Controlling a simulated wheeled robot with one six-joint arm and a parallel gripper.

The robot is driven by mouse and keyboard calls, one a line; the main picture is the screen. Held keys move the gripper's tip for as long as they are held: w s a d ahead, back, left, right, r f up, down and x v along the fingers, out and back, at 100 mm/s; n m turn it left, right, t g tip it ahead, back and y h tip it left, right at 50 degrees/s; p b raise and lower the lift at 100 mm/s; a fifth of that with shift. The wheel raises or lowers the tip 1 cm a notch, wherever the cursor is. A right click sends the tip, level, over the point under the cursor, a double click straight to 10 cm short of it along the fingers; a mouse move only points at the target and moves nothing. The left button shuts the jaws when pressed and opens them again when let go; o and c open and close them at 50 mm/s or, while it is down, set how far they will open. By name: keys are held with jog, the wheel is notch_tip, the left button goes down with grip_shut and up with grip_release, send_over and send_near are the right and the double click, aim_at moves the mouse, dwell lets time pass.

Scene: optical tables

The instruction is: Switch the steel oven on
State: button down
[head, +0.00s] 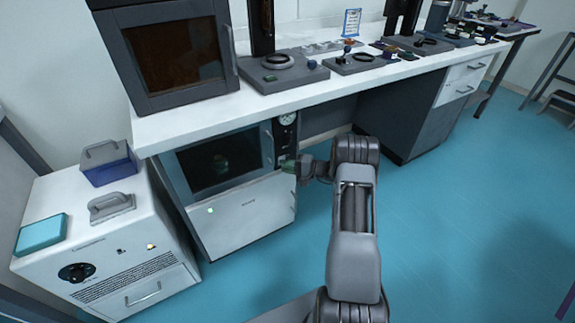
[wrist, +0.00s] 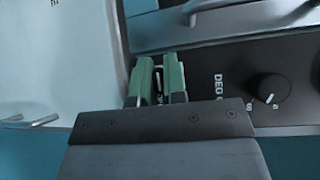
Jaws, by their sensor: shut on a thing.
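The steel oven (head: 243,217) stands under the bench in the head view, with a dark glass door (head: 212,162) and a narrow dark control panel at its right. A round white gauge (head: 287,119) tops the panel. My gripper (head: 290,166) is at this panel. In the wrist view the green fingertips of my gripper (wrist: 159,82) are close together on a small dark control on the panel, mostly hidden between them. A black knob (wrist: 270,88) with "DEG C" lettering sits beside them, apart from the fingers.
A dark oven-like box (head: 170,50) stands on the white bench (head: 235,112) above. A white cabinet (head: 110,240) with a blue box and a teal box on it is at the left. Open blue floor (head: 450,220) lies at the right.

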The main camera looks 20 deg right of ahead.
jog(key=shift+w+r+m+g+h+p, duration=0.1)
jog(key=shift+r+m+g+h+p, duration=0.3)
jog(key=shift+m+g+p, duration=0.2)
jog(key=shift+w+r+m+g+h+p, duration=0.1)
jog(key=shift+r+m+g+h+p, duration=0.15)
jog(key=shift+m+g+h+p, duration=0.3)
jog(key=c, duration=1.2)
grip_release()
jog(key=shift+p+v, duration=1)
jog(key=shift+v, duration=5.9)
jog(key=shift+w+d+m, duration=0.1)
jog(key=shift+w+m, duration=0.1)
jog(key=shift+m, duration=0.15)
